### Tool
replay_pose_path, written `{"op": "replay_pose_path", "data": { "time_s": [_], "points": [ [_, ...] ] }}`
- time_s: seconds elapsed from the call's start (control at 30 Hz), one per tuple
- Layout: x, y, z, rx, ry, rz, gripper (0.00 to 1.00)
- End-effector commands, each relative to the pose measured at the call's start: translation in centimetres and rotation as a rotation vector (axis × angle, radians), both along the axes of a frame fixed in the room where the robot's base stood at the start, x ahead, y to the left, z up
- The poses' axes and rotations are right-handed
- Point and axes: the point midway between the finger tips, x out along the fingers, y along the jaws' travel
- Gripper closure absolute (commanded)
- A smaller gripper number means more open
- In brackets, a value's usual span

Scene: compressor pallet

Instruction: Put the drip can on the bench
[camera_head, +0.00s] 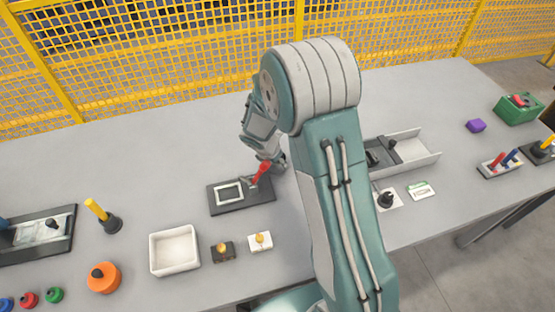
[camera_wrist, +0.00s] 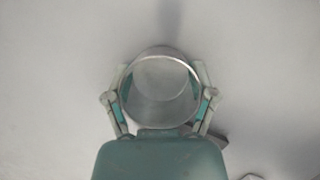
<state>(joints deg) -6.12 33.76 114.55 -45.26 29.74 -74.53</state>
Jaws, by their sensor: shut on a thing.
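The drip can (camera_wrist: 160,112) is a round, open-topped grey metal can in the middle of the wrist view. The two fingers of my gripper (camera_wrist: 161,80) are closed against its left and right sides. I look down into its mouth. Behind it is a plain grey surface with a faint shadow. I cannot tell whether the can's base touches that surface. In the head view the grey bench (camera_head: 120,165) spans the picture. My gripper is low over its middle there, mostly hidden by my arm, and the can is hidden too.
A dark plate with a white frame (camera_head: 229,191) and a red-handled tool (camera_head: 261,172) lie close to my gripper. A white tray (camera_head: 174,250), an orange round part (camera_head: 103,277) and a grey open tray (camera_head: 415,158) stand around. The bench's back left is clear. A yellow mesh fence (camera_head: 150,60) stands behind.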

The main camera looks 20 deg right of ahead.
Motion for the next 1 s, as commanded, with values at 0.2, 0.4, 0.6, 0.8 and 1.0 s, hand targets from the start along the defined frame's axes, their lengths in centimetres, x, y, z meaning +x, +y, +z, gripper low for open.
{"op": "replay_pose_path", "data": {
  "time_s": [0.2, 0.4, 0.6, 0.8, 1.0],
  "points": [
    [0.0, 0.0, -0.1, 0.000, 0.000, 0.000, 0.22],
    [0.0, 0.0, -0.1, 0.000, 0.000, -0.001, 0.00],
    [0.0, 0.0, -0.1, 0.000, 0.000, -0.001, 0.00],
    [-0.1, 0.3, 0.8, 0.001, -0.004, -0.001, 0.00],
    [-0.7, 1.6, 4.3, 0.001, -0.006, 0.000, 0.00]
  ]
}}
